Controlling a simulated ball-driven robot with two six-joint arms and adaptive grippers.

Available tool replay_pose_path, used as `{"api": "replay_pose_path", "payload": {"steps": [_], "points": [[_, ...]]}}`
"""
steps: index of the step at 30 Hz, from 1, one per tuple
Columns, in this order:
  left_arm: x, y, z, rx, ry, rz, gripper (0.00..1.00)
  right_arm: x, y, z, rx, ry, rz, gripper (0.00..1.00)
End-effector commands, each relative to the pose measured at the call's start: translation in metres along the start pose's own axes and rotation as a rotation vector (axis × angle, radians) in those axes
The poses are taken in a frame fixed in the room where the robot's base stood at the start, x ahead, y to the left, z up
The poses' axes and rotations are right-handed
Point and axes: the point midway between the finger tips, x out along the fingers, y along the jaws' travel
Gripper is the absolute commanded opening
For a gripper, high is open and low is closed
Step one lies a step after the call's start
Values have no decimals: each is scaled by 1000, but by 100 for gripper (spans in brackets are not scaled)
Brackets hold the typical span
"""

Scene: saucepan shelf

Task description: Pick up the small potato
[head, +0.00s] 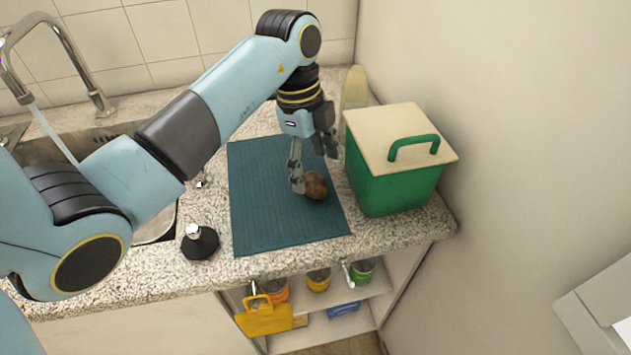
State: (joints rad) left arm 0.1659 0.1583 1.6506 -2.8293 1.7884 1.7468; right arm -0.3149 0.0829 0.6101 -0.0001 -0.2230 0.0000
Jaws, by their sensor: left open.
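The small potato (316,186) is brown and lies on the teal mat (262,222) on the counter. My left gripper (314,172) points down over the mat, open, with one finger just left of the potato and the other behind and to its right. I cannot tell whether the left finger touches it. Part of the potato's left side is hidden by that finger. My right gripper is not in the head view.
A green bin with a cream lid (398,165) stands close to the right of the mat. A dark soap dispenser (200,242) stands left. The sink and faucet (62,60) are further left.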

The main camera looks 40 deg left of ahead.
Motion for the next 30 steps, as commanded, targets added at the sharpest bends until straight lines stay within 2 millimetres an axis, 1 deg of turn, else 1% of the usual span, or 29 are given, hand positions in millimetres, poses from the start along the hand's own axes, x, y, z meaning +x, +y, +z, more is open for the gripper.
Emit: {"api": "replay_pose_path", "payload": {"steps": [3, 6, 9, 16, 21, 30], "points": [[18, 0, 3, -2, 1, 5, 78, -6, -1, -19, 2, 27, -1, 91], [34, 0, 3, -1, 1, 5, 78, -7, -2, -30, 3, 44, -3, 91], [41, 0, 4, -1, 0, 3, 78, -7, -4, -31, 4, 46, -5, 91], [43, 0, 4, 0, 0, 1, 78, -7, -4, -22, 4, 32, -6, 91], [42, 0, 4, 0, 0, 1, 56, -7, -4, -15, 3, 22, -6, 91], [42, 0, 4, 0, 0, 1, 16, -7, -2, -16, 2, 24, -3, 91]]}}
